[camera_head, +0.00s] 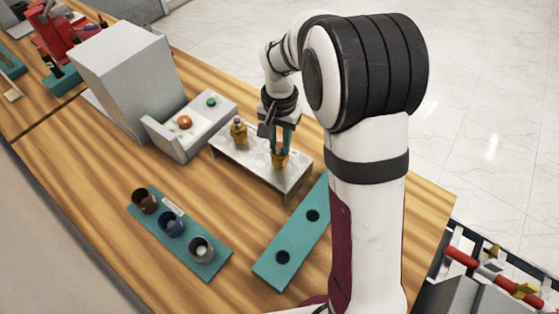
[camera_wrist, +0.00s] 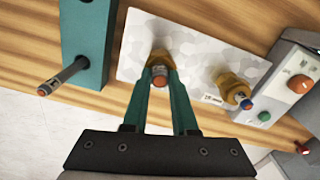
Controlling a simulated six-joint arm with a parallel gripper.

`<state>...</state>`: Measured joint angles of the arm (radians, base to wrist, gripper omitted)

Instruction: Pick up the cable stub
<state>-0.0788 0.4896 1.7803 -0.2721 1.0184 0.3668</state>
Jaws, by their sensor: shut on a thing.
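My gripper (camera_wrist: 160,78) is shut on a short cable stub with a copper-orange end (camera_wrist: 160,81). In the wrist view the stub sits between the teal fingers, over a brass bushing (camera_wrist: 161,57) on a pale mottled plate (camera_wrist: 135,60). In the head view my gripper (camera_head: 280,146) points down at that bushing (camera_head: 279,160), near the right end of the raised plate (camera_head: 250,168). I cannot tell whether the stub is still seated in the bushing. A similar grey stub with an orange end (camera_wrist: 62,76) stands in a teal block (camera_wrist: 88,45) in the wrist view.
A second brass bushing (camera_head: 239,131) stands on the plate. A grey machine with a red button (camera_head: 184,122) and a green button is behind left. A teal rack (camera_head: 180,237) with three cups and a teal block with holes (camera_head: 285,257) lie in front.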

